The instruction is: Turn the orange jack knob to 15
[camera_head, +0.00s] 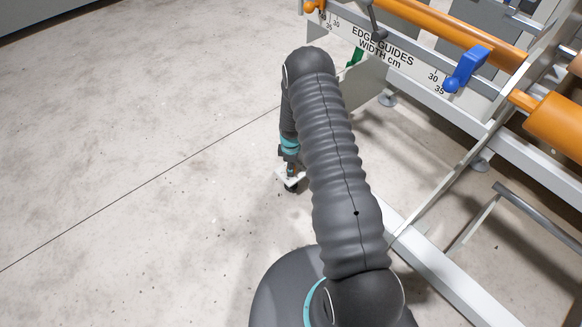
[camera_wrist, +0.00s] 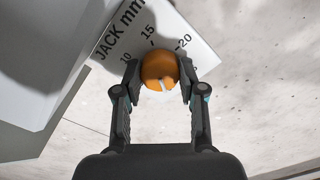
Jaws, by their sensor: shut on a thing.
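The orange jack knob (camera_wrist: 159,66) is in the upper middle of the wrist view, in front of a white plate (camera_wrist: 105,72) lettered "JACK mm". The marks 10, 15 and 20 show around the knob, with 15 above it; another label at its right is partly hidden. A short white line shows on the knob's lower part; which number it points to I cannot tell. My gripper (camera_wrist: 159,73) is shut on the knob, one finger on its left and one on its right. In the head view my arm hides the knob.
A gantry frame with a white "EDGE GUIDES WIDTH cm" scale (camera_head: 381,47), a blue slider (camera_head: 466,69) and orange rollers (camera_head: 555,120) stands at the right of the head view. White frame beams lie right of my arm. The concrete floor (camera_head: 130,130) at left is clear.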

